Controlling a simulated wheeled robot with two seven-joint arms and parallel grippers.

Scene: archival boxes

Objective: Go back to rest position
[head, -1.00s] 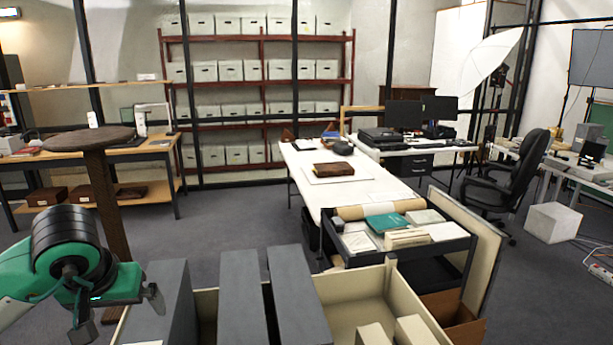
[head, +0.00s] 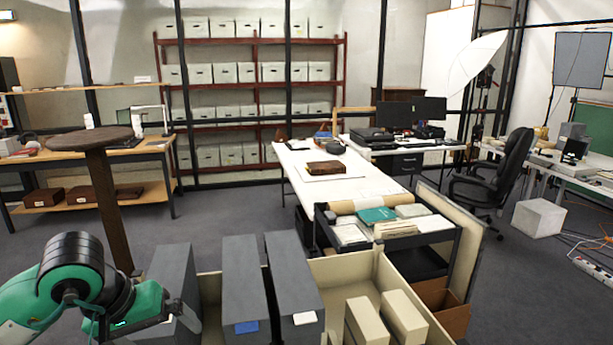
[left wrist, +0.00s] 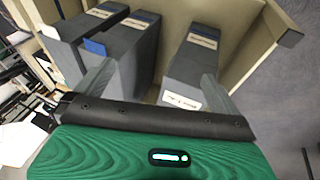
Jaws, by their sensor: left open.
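My left gripper (head: 140,328) is at the lower left of the head view, beside the leftmost grey box (head: 172,285). In the left wrist view its fingers (left wrist: 155,88) are spread, with nothing seen held between them. Two more grey boxes stand upright in the cream bin: a middle one (head: 243,280) with a blue tab and a right one (head: 293,275) with a white label. The left wrist view shows the three grey boxes from above, with the blue tab (left wrist: 95,47) on the middle one. My right gripper is in neither view.
The cream bin (head: 345,270) also holds two cream boxes (head: 403,315) at its right. A black cart (head: 325,232) with papers and books stands behind it. Grey floor is clear between the stool and the white table (head: 300,160).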

